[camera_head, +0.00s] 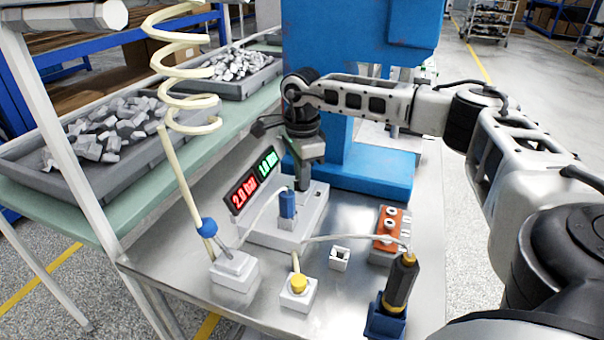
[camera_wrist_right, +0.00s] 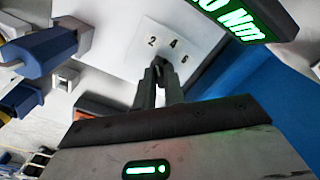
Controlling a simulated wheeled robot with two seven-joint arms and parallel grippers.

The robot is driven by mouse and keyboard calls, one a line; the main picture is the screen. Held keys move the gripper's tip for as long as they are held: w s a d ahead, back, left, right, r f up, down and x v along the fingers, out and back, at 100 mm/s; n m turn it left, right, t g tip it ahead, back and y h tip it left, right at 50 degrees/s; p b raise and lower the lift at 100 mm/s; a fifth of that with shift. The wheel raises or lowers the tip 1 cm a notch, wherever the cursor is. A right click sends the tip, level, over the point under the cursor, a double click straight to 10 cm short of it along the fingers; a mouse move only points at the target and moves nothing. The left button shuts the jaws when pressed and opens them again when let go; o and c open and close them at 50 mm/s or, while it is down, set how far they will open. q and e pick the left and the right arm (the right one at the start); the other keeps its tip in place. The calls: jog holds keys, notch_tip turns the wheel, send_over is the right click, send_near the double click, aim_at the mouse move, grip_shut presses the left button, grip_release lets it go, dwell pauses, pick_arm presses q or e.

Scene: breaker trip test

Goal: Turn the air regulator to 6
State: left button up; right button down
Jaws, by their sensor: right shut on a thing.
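The air regulator is a pale plate marked 2, 4 and 6 (camera_wrist_right: 172,42), at the top middle of the right wrist view. My right gripper (camera_wrist_right: 161,72) is shut at the plate, just below the numbers, on what seems to be the regulator's knob; the fingers hide it, so its pointing cannot be read. In the head view my right gripper (camera_head: 306,182) reaches down onto the right part of a pale box (camera_head: 270,236). A display beside it reads 2.0 bar in red (camera_head: 243,195) and about 1.0 Nm in green (camera_head: 267,164). My left gripper is not in view.
A blue cylinder (camera_head: 288,204) stands close left of my right gripper. A blue press frame (camera_head: 375,180) stands behind. A yellow button (camera_head: 299,283), an orange block (camera_head: 388,226), a black screwdriver (camera_head: 400,284) and a coiled hose (camera_head: 185,85) are around.

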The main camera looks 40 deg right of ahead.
jog(key=shift+m, duration=0.6)
jog(key=m+p, duration=0.1)
jog(key=m, duration=0.2)
jog(key=shift+r, duration=0.1)
jog(key=m+p, duration=0.1)
jog(key=m, duration=0.3)
jog(key=m+p, duration=0.1)
jog(key=m, duration=0.3)
jog(key=shift+m, duration=0.3)
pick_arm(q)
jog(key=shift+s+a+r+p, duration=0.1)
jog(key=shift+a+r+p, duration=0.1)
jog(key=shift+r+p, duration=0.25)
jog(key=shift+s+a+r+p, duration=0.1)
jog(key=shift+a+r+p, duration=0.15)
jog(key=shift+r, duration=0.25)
pick_arm(e)
jog(key=shift+m, duration=2.3)
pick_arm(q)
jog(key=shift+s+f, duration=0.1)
pick_arm(e)
jog(key=shift+w, duration=0.1)
jog(key=c, duration=1.5)
grip_release()
jog(key=shift+r, duration=0.1)
